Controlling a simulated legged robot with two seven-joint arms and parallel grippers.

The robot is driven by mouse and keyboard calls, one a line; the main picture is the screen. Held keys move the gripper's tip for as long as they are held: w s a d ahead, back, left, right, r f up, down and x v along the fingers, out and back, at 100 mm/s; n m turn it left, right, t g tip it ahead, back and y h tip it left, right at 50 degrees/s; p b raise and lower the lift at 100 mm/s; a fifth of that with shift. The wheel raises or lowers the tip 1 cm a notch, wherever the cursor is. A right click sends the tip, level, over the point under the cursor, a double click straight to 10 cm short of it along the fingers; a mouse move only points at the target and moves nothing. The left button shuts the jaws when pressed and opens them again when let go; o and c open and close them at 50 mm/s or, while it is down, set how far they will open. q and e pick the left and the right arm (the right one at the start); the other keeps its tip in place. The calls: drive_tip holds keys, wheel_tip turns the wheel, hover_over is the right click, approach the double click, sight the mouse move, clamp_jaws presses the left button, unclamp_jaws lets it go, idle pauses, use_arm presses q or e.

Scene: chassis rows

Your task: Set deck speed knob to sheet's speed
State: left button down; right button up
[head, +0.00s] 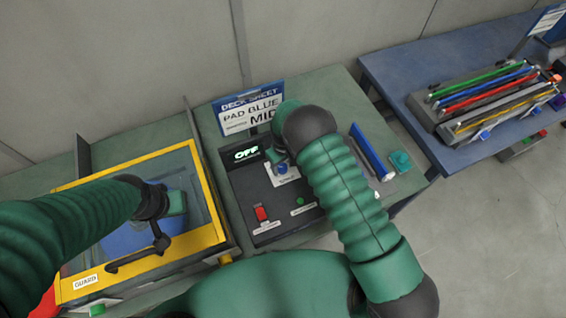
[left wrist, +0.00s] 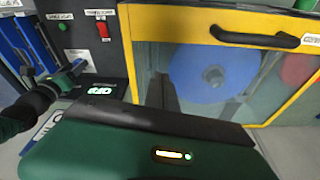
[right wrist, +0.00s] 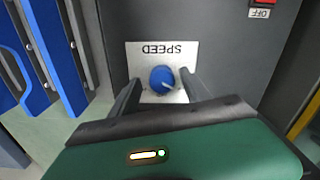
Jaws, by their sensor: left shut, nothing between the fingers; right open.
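The blue speed knob (head: 281,169) sits on a white plate on the dark control deck (head: 246,190). In the right wrist view the knob (right wrist: 162,79) shows a pale pointer mark, and its plate reads SPEED upside down. My right gripper (right wrist: 160,88) is open, with one finger on each side of the knob; I cannot tell whether they touch it. The deck display (head: 247,153) reads OFF. My left gripper (left wrist: 163,80) is shut and empty before the guard window.
A yellow-framed guard (head: 215,200) with a black handle (head: 138,258) covers a blue disc (left wrist: 213,73). The deck has a red switch (head: 262,213) and a green button (head: 300,201). A blue bar (head: 372,152) lies right of it. A blue table (head: 400,70) holds coloured rods.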

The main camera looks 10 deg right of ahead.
drive_tip(key=shift+s+a, duration=0.1)
drive_tip(key=shift+w+a+f, duration=0.1)
drive_tip(key=shift+w+a, duration=0.05)
drive_tip(key=shift+w, duration=0.05)
drive_tip(key=c, duration=0.6)
clamp_jaws()
use_arm(q)
drive_tip(key=shift+w+a+f, duration=0.1)
drive_tip(key=shift+a+f, duration=0.05)
